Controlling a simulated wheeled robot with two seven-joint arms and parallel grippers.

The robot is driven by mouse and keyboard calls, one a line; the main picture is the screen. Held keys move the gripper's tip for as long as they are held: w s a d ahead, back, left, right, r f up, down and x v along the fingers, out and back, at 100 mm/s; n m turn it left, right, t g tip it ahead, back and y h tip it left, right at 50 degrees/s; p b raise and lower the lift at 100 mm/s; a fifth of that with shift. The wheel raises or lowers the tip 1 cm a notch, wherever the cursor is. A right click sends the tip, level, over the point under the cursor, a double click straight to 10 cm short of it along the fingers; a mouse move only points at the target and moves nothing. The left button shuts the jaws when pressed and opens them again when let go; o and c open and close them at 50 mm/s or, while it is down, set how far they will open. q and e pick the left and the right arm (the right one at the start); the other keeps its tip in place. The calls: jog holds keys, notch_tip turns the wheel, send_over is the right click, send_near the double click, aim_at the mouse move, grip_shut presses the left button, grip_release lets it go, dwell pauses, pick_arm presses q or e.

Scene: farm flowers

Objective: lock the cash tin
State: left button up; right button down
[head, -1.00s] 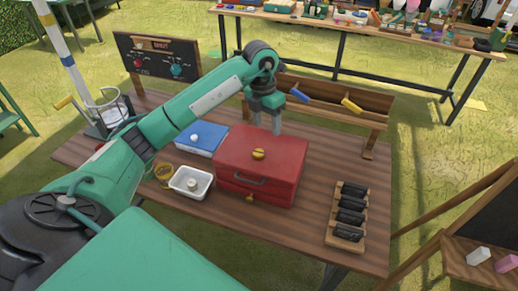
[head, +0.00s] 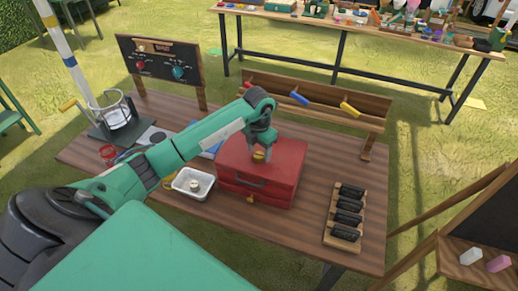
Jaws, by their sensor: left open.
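The red cash tin (head: 284,178) stands shut on the wooden table, with a grey handle on its front. A round yellow knob (head: 259,156) sits on the lid. A small yellow piece (head: 250,199) shows low on the tin's front; I cannot tell whether it is a key. My left gripper (head: 261,153) points down over the lid, open, with its fingertips at the yellow knob. I cannot tell whether they touch it. My right gripper is not in view.
A white tub (head: 193,184) stands left of the tin. A wooden rack with several black pieces (head: 330,239) lies to the right. A wooden trough (head: 309,101) with coloured handles stands behind, and a dark panel (head: 160,62) back left. Table between tin and rack is clear.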

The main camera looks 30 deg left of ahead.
pick_arm(q)
jog(key=shift+f, duration=0.6)
jog(key=c, duration=1)
